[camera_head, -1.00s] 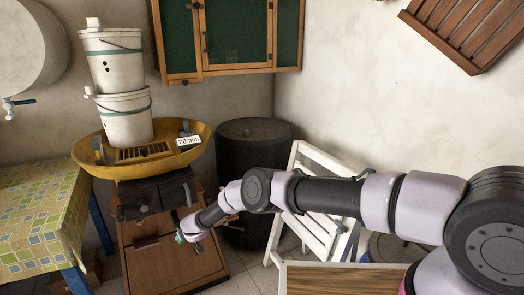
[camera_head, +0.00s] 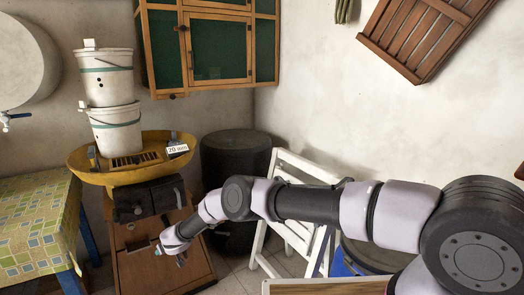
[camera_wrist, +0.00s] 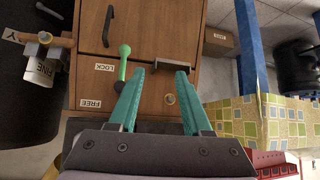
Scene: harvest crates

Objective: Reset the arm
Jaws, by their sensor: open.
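My gripper (camera_head: 170,252) is at the end of my outstretched arm, in front of the brown wooden cabinet (camera_head: 135,270) of the yellow-hopper machine. In the wrist view its two teal fingers (camera_wrist: 161,74) are apart, with nothing held between them. Behind them is the cabinet front (camera_wrist: 150,50), with a green-knobbed lever (camera_wrist: 123,66), a dark bracket handle (camera_wrist: 171,66) and labels reading LOCK and FREE. I cannot tell the exact gap between the fingertips and the lever; no contact is clear.
Two stacked white buckets (camera_head: 107,80) stand in the yellow hopper (camera_head: 85,162). A cloth-covered table (camera_head: 35,225) is at left. A dark barrel (camera_head: 235,160) and a white folding frame (camera_head: 290,240) stand behind my arm. A green-panelled cabinet (camera_head: 212,5) hangs on the wall.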

